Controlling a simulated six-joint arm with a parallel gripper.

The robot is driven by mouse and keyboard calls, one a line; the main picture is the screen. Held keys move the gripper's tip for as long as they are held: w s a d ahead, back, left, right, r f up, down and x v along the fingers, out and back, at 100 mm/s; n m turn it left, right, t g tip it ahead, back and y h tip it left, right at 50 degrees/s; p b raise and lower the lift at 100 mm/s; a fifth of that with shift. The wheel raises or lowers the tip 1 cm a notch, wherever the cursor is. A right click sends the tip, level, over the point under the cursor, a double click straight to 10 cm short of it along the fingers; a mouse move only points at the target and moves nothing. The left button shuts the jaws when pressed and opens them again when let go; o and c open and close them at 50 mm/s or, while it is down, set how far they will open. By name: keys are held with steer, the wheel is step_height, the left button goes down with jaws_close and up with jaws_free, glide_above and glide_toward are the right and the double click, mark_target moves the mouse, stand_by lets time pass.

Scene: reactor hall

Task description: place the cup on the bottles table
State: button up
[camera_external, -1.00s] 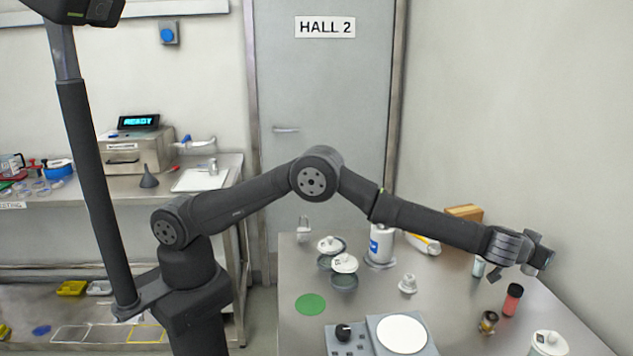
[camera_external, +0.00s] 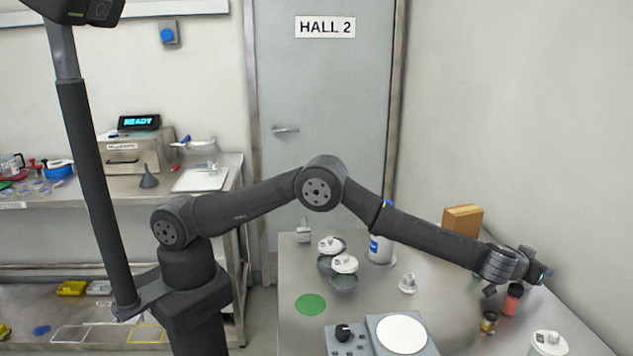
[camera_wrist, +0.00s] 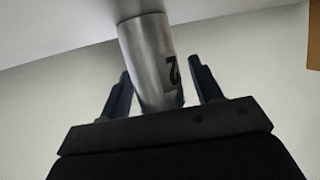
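My gripper (camera_external: 540,272) is at the far right over the right-hand metal table (camera_external: 290,270). In the wrist view a grey metal cylinder marked "2" (camera_wrist: 150,60), possibly the cup, stands between my two fingers (camera_wrist: 160,65). The fingers look apart, and I see no clear grip. No other cup is clearly recognisable.
A red bottle with a dark cap (camera_external: 513,298) and a small brass-coloured jar (camera_external: 489,322) stand close below my wrist. A white-lidded container (camera_external: 549,344) is nearer the front. A brown box (camera_external: 462,220) stands behind my forearm. A green disc (camera_external: 310,304) lies at the table's left.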

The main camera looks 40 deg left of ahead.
steer(key=shift+r, duration=0.25)
steer(key=v, duration=1.2)
steer(key=shift+f, duration=0.15)
steer(key=x, duration=1.2)
step_height(320, 180, up, 2)
steer(key=shift+r, duration=0.65)
